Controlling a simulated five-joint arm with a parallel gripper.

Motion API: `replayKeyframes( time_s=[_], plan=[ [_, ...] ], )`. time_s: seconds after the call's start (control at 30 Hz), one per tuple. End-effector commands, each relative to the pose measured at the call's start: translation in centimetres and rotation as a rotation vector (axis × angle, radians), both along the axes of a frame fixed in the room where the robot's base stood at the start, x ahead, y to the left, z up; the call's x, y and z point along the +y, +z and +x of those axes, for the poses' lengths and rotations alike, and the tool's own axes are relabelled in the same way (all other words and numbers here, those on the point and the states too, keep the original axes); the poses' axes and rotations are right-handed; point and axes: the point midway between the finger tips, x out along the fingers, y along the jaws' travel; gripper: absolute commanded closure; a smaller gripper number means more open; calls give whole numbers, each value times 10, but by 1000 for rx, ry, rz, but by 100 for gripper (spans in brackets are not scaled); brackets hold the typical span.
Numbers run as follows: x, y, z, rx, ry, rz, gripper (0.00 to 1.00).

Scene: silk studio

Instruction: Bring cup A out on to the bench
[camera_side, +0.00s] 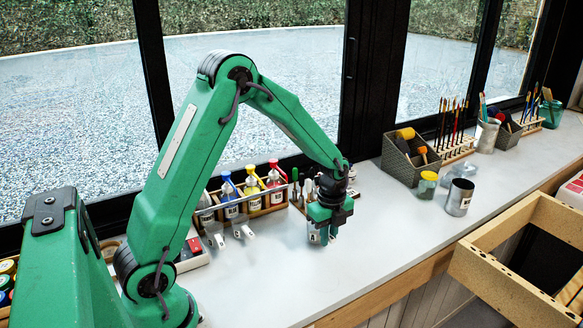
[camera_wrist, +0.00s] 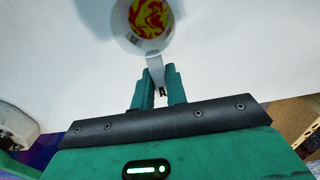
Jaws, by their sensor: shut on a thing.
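Cup A (camera_side: 313,238), a small grey cup with a letter A label, is at my gripper (camera_side: 327,230) in the side view. In the wrist view, cup A (camera_wrist: 133,38) appears at the top with red and yellow inside. Its pale handle runs down between the two green fingers of my gripper (camera_wrist: 160,85), which are shut on it. The cup is clear of the rack, over the bench (camera_side: 360,260). I cannot tell whether its base touches the bench. Part of the cup is hidden behind the gripper in the side view.
Left of my gripper, two more cups with handles (camera_side: 243,231) sit before a rack of dye bottles (camera_side: 230,209). A metal tin (camera_side: 459,198), a jar (camera_side: 427,186) and a basket (camera_side: 411,160) stand to the right. A wooden frame (camera_side: 500,278) lies beyond the front edge. The middle bench is clear.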

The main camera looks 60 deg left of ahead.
Motion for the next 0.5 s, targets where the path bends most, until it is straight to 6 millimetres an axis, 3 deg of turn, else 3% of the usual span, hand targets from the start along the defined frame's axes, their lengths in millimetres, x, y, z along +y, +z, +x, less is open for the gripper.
replayKeyframes(
  time_s=[0.5],
  plan=[
    [0,-6,0,0,0,0,100]
  ],
)
